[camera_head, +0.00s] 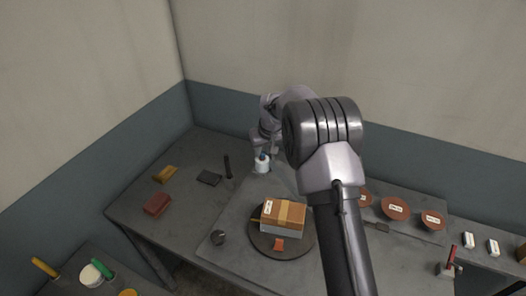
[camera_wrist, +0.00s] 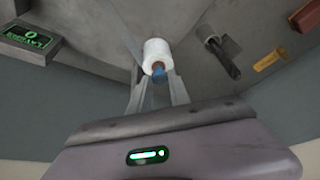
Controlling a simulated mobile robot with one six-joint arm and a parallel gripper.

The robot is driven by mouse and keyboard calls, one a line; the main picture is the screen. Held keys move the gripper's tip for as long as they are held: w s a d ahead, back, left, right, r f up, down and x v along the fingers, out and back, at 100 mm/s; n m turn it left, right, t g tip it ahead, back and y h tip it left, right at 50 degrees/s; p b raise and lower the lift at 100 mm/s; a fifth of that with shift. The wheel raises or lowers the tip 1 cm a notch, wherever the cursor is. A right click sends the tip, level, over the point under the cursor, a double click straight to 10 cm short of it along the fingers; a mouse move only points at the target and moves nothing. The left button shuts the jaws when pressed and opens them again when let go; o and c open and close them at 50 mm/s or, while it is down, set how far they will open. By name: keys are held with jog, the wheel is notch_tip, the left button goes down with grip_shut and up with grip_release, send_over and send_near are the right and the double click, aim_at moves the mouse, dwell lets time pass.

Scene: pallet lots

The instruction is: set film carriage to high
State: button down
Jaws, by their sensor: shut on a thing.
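The film carriage shows as a white film roll (camera_head: 262,166) at the back of the grey plate, with a blue knob (camera_head: 263,156) on it. In the wrist view the white roll (camera_wrist: 157,50) is straight ahead, with the blue knob (camera_wrist: 158,71) on its near side. My gripper (camera_wrist: 158,88) is shut on the blue knob, one finger on each side. In the head view my gripper (camera_head: 265,150) is at the knob, partly hidden by my arm. The mast or track of the carriage cannot be made out clearly.
A taped cardboard box (camera_head: 292,216) sits on a dark round turntable (camera_head: 262,242). A dark upright lever (camera_head: 227,167), black pad (camera_head: 209,178), yellow block (camera_head: 165,174) and red block (camera_head: 157,205) lie left. Brown discs (camera_head: 395,209) lie right. A green display (camera_wrist: 30,40) shows left.

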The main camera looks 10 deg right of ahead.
jog(key=c, duration=1.2)
grip_release()
jog(key=shift+r, duration=0.2)
jog(key=shift+c, duration=0.2)
jog(key=p+v, duration=0.2)
jog(key=v, duration=1.5)
jog(key=shift+r+p, duration=0.2)
jog(key=shift+p, duration=0.2)
jog(key=s+a+r+m+b, duration=0.25)
jog(key=s+b, duration=0.35)
jog(key=s, duration=0.8)
jog(key=s+a+f+m+b, duration=0.1)
jog(key=s+f+m+b, duration=0.1)
jog(key=s, duration=0.9)
jog(key=s+a+f+m+t+y+b, duration=0.1)
jog(key=s+f+b, duration=0.3)
jog(key=s, duration=0.8)
notch_tip(320, 180, down, 2)
jog(key=shift+s+a+m, duration=0.2)
jog(key=shift+a+m, duration=0.15)
jog(key=shift+a, duration=0.25)
